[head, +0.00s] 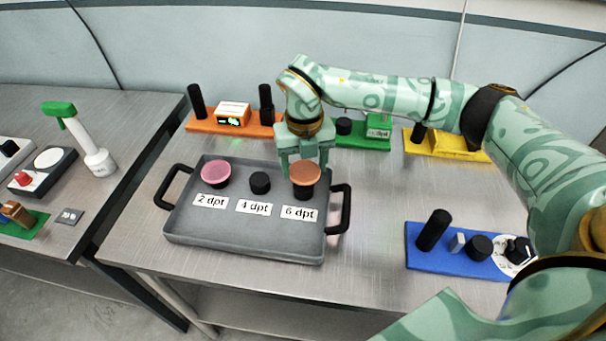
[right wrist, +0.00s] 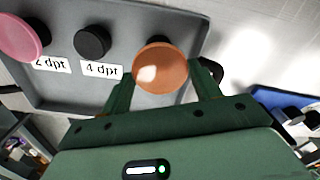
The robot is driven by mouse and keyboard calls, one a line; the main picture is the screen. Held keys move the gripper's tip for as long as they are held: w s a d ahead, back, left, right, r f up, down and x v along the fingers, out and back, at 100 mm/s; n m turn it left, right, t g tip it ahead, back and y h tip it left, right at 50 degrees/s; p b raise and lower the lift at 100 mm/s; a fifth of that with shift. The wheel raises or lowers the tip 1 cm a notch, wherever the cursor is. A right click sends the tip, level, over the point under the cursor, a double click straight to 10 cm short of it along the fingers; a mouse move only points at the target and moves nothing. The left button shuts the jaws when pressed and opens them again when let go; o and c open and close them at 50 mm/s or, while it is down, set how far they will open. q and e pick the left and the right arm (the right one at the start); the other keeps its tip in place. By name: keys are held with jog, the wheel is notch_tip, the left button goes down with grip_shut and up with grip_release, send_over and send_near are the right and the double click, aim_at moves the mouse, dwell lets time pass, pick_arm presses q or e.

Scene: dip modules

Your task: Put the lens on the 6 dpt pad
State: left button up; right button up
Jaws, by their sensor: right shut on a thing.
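The orange-brown lens (head: 306,174) is a round disc in my right gripper (head: 304,164), over the black 6 dpt pad (head: 303,193) at the right of the grey tray (head: 245,247). I cannot tell whether the lens touches the pad. In the right wrist view the lens (right wrist: 160,68) lies level between the two fingers (right wrist: 160,84), hiding the pad. The 6 dpt label (head: 299,213) is in front of the pad. My left gripper is not in view.
A pink lens (head: 215,172) sits on the 2 dpt pad; the 4 dpt pad (head: 260,182) is bare. The tray has black handles (head: 341,208). Orange (head: 205,124), green (head: 370,142), yellow (head: 450,152) and blue (head: 440,262) stations stand around it.

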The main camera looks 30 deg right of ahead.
aim_at(304, 170)
jog(key=shift+w+f+b, duration=0.2)
jog(key=shift+f+b, duration=0.2)
jog(key=shift+f, duration=1.3)
jog(key=shift+f, duration=0.15)
jog(key=o, duration=0.9)
jog(key=shift+o, duration=0.2)
notch_tip(304, 170, up, 12)
jog(key=p, duration=0.2)
jog(key=shift+r, duration=0.2)
